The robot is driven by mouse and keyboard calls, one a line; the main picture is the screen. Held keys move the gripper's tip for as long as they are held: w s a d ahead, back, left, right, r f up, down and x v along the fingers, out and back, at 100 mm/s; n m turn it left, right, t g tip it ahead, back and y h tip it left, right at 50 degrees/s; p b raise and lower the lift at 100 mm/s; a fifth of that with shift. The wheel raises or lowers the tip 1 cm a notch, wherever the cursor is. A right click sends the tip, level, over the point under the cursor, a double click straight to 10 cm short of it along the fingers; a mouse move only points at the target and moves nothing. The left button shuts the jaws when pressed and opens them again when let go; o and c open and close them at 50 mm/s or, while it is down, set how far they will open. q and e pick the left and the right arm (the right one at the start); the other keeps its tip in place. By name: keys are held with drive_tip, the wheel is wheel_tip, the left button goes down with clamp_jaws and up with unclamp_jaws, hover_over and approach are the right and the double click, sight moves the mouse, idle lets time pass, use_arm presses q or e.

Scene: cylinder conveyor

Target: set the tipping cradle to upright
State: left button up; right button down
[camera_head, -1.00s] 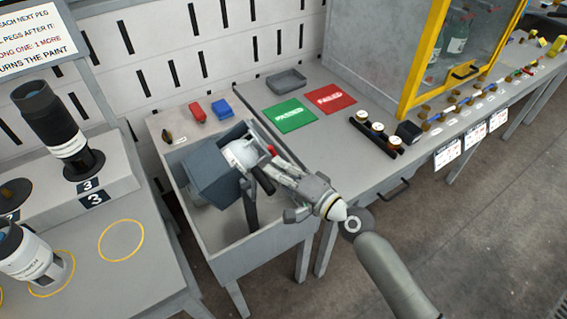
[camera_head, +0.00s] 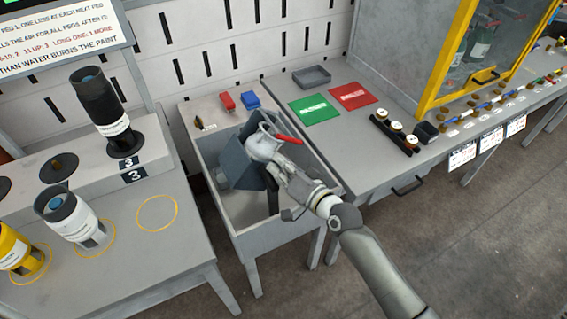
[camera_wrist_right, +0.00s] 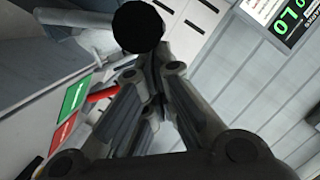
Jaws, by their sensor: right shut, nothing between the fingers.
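The tipping cradle (camera_head: 233,166) is a dark blue-grey box-like holder inside the grey trough (camera_head: 222,210). It looks tilted, and my right gripper and arm hide part of it. A red bar (camera_head: 287,138) sticks out beside the gripper at the cradle's top; a red piece (camera_wrist_right: 102,95) also shows behind the fingers in the right wrist view. My right gripper (camera_head: 264,147) is at the cradle's upper right side. Its fingers (camera_wrist_right: 150,62) are together and empty, close to a round black end (camera_wrist_right: 137,28). I cannot tell whether they touch. My left gripper is out of view.
A green mat (camera_head: 313,108) and a red mat (camera_head: 353,95) lie on the bench to the right, with a grey tray (camera_head: 311,77) behind. Red (camera_head: 227,100) and blue (camera_head: 251,99) small items sit behind the trough. Cylinders, including a dark one (camera_head: 103,105), stand at left.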

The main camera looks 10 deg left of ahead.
drive_tip(key=shift+s+a+f+n+p, duration=0.1)
drive_tip(key=shift+s+a+n+p, duration=0.65)
drive_tip(key=shift+a, duration=0.3)
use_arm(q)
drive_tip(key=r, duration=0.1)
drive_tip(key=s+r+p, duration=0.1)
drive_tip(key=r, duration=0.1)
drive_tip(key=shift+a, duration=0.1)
use_arm(e)
drive_tip(key=s+a+f+n+h, duration=0.1)
drive_tip(key=s+a+f+n, duration=0.1)
drive_tip(key=s+a+f, duration=0.1)
drive_tip(key=shift+s+a+f, duration=0.2)
drive_tip(key=shift+a+f, duration=0.15)
drive_tip(key=shift+a, duration=0.5)
drive_tip(key=shift+s+f, duration=0.1)
drive_tip(key=shift+f, duration=0.1)
